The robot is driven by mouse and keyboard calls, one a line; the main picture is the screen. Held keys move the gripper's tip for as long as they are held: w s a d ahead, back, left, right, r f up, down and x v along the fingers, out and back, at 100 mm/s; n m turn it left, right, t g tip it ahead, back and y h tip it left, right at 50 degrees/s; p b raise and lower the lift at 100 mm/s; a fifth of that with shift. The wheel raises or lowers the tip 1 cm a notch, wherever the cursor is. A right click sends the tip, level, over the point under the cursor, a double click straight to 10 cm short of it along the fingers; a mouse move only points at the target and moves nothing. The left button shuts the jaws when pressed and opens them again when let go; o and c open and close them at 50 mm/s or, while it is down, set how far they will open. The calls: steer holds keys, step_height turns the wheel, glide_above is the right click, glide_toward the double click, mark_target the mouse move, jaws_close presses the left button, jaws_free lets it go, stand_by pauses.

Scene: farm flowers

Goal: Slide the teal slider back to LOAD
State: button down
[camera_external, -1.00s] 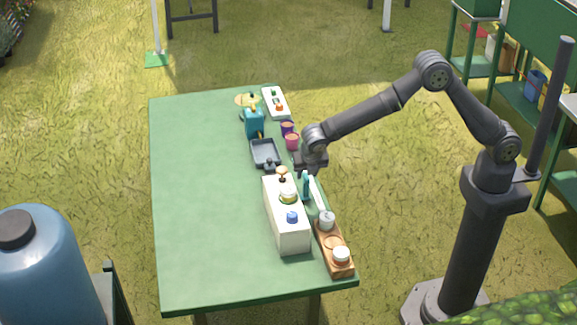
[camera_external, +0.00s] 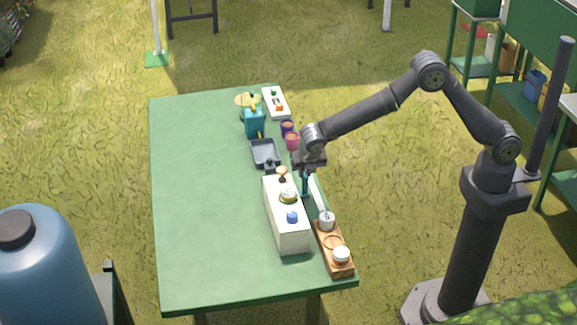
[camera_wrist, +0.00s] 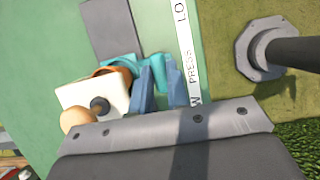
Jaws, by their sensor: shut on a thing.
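The teal slider (camera_external: 305,186) stands upright beside the white box, at the right edge of the green table. A white label strip (camera_external: 318,192) runs next to it. In the wrist view the strip (camera_wrist: 187,50) shows the letters "LO", "PRESS" and a "W", partly cut off. My gripper (camera_external: 306,175) is right over the slider. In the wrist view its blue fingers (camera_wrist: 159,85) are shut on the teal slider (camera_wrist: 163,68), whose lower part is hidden.
The white box (camera_external: 287,228) with knobs on top stands close on the left. A wooden tray (camera_external: 344,267) with white-lidded pots lies nearer the front. Pink (camera_external: 292,142) and purple (camera_external: 287,128) cups and a dark pan (camera_external: 264,150) lie behind. The table's left half is clear.

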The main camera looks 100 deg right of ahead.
steer(key=d, duration=1)
steer(key=shift+r, duration=0.1)
steer(key=c, duration=1.4)
jaws_free()
steer(key=shift+a, duration=0.1)
steer(key=v, duration=1.7)
steer(key=shift+r, duration=0.2)
steer(key=shift+f, duration=0.1)
steer(key=x, duration=1.7)
steer(key=shift+f, duration=0.2)
